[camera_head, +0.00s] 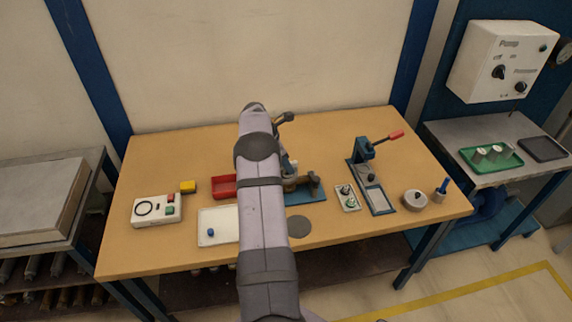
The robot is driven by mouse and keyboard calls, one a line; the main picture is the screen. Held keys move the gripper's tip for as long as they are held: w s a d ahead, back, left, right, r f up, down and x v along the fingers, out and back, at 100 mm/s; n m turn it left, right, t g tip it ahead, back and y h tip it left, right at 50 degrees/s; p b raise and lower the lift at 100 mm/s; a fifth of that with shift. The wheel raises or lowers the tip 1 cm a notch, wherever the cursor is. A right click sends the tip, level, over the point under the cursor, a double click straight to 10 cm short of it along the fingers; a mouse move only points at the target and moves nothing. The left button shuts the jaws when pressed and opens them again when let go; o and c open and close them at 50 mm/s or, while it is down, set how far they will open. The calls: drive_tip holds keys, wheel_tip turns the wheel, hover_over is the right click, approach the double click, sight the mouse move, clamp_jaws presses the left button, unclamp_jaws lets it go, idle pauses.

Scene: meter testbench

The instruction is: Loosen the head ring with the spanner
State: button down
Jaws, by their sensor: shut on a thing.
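My arm rises through the middle of the view and hides much of the bench behind it. Only a small dark part of my wrist shows at its upper right; my gripper's fingers are hidden behind the arm. A brownish metal meter body (313,181) sits on a blue fixture (318,196) just right of the arm, partly covered. I cannot make out the head ring or the spanner.
The bench's back is clear.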

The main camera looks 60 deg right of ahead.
drive_tip(key=shift+s+a+f+n, duration=0.2)
drive_tip(key=shift+f+n, duration=0.1)
drive_tip(key=shift+f, duration=0.15)
drive_tip(key=n+t, duration=0.1)
drive_tip(key=n, duration=0.1)
drive_tip(key=n+t, duration=0.1)
drive_tip(key=n, duration=0.2)
drive_tip(key=shift+r+n+h+p, duration=0.15)
drive_tip(key=shift+n+h+p, duration=0.15)
drive_tip(key=shift+p, duration=0.45)
drive_tip(key=shift+n+t+p, duration=0.9)
drive_tip(key=shift+n+p, duration=1.3)
drive_tip(key=shift+p, duration=1.3)
drive_tip(key=shift+m+g+b, duration=0.5)
drive_tip(key=shift+m+b, duration=0.7)
drive_tip(key=shift+b, duration=0.15)
idle(1.5)
